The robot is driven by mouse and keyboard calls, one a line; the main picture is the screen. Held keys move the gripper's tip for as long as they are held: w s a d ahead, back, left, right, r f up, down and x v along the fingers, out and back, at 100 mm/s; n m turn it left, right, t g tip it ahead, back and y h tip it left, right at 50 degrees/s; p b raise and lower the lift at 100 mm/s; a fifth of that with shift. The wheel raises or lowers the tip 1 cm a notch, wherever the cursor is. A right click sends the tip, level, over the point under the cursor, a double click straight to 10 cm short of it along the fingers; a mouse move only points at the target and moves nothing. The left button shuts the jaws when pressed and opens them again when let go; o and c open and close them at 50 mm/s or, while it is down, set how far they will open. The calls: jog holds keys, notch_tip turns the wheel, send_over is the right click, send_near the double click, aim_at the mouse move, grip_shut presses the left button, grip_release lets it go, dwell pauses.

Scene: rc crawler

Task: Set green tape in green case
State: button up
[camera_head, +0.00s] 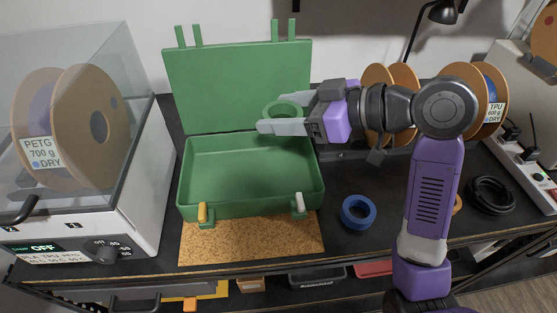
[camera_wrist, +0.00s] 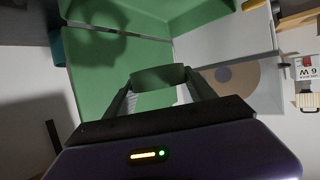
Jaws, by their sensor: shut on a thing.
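The green tape (camera_head: 281,108) is a ring held between the two fingers of my gripper (camera_head: 268,117). My gripper is shut on it, above the back right part of the green case. The tape also shows in the wrist view (camera_wrist: 158,76), between the fingers (camera_wrist: 160,95). The green case (camera_head: 250,209) stands open, with its lid (camera_head: 215,85) raised at the back. The inside of the case that I can see is empty. The tape is apart from the case floor. In the wrist view a dark ring-shaped shadow lies on the green case surface (camera_wrist: 150,52).
A blue tape roll (camera_head: 357,212) lies right of the case. A filament dryer (camera_head: 110,215) stands close at the left. Spools (camera_head: 487,100) and a black cable coil (camera_head: 491,195) are at the right. A cork mat (camera_head: 250,245) lies in front of the case.

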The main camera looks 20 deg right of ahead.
send_over(283, 176)
notch_tip(283, 176, down, 12)
jog(key=shift+w+f, duration=0.1)
dwell(0.3)
jog(key=shift+b, duration=0.3)
jog(key=shift+a+f+b, duration=0.1)
jog(key=shift+f+b, duration=0.35)
jog(key=shift+f, duration=0.25)
jog(key=o, duration=1)
jog(key=shift+c, duration=0.2)
jog(key=shift+o, duration=0.7)
jog(key=shift+f, duration=0.2)
jog(key=shift+r+p, duration=0.3)
jog(key=r+v, duration=0.1)
jog(key=v, duration=1.1)
jog(key=shift+r, duration=0.1)
